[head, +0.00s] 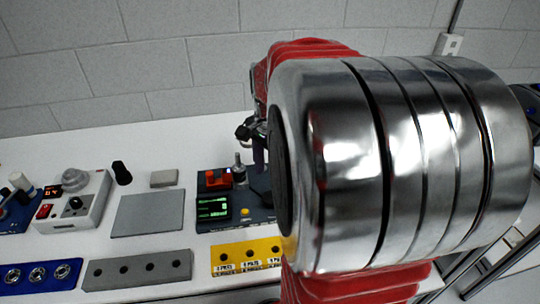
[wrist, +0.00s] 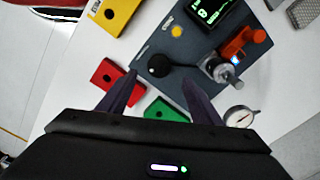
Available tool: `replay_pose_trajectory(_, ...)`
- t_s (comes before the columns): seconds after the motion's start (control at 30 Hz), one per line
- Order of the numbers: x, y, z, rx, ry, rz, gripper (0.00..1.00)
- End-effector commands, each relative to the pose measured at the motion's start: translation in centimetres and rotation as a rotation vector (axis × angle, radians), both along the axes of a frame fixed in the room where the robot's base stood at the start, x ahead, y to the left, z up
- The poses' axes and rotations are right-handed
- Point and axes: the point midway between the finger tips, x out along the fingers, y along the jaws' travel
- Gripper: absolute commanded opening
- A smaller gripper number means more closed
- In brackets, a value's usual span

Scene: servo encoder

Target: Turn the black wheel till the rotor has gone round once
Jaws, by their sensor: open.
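The black wheel (wrist: 158,66) is a small round knob on a dark blue-grey board (wrist: 185,52) in the wrist view. My gripper (wrist: 158,80) is open, with one dark finger on each side of the wheel in the picture. The fingertips look short of it, and nothing is between them; the height gap cannot be told. A silver upright part (wrist: 223,72), perhaps the rotor, stands right of the wheel beside an orange block (wrist: 248,43). In the head view the board (head: 232,218) shows the silver part (head: 239,170), while my arm hides the wheel.
The board carries a lit green display (head: 213,207) and a yellow button (head: 245,212). A grey plate (head: 148,212) lies left of the board.

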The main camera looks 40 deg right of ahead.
Motion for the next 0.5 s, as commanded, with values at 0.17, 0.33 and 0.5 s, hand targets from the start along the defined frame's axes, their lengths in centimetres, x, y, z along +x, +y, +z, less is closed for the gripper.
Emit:
replay_pose_trajectory(0.17,0.1,0.0,3.2,-0.002,-0.003,0.000,0.59)
replay_pose_trajectory(0.33,0.1,0.0,5.2,-0.001,-0.002,0.000,0.59)
replay_pose_trajectory(0.5,0.1,0.0,5.9,0.000,0.000,0.000,0.59)
